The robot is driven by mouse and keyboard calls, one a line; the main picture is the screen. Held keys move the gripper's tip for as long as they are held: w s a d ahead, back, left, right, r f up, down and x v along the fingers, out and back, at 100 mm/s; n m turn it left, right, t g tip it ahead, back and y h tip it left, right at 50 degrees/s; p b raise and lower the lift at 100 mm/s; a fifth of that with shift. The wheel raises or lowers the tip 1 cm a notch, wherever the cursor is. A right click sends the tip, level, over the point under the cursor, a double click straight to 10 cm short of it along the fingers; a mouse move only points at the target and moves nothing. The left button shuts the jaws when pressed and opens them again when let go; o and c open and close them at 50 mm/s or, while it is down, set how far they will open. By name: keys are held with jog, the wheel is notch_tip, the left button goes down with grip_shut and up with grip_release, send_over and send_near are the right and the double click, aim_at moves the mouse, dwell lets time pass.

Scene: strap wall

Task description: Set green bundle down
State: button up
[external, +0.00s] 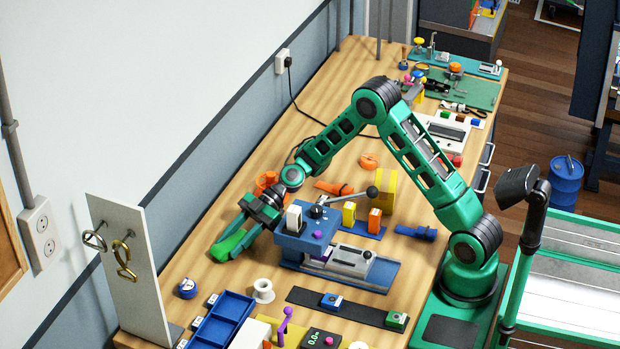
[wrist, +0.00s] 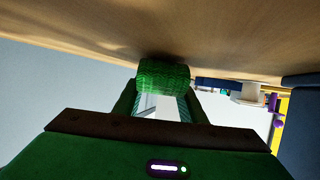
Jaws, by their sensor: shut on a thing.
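The green bundle (external: 230,246) is a bright green roll near the wall side of the wooden workbench (external: 210,275). In the wrist view the bundle (wrist: 164,75) shows a ribbed, woven surface between my fingertips. My gripper (external: 247,228) is shut on it, left of the blue machine. In the wrist view my gripper (wrist: 163,92) reaches toward the bench top, and the bundle's upper edge lies right at the wood. I cannot tell whether it touches the bench or hangs just above it.
A blue machine (external: 306,238) stands close right of my gripper. A white spool (external: 263,291), a small blue roll (external: 187,288) and a blue tray (external: 222,318) lie in front. Bare wood surrounds the bundle.

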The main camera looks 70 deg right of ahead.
jog(key=shift+f, duration=0.2)
jog(key=shift+f, duration=0.1)
jog(key=o, duration=1.1)
jog(key=v, duration=1.1)
jog(key=shift+s+d, duration=0.1)
jog(key=shift+s+d+r, duration=0.15)
jog(key=shift+d+r, duration=0.1)
jog(key=shift+r, duration=0.05)
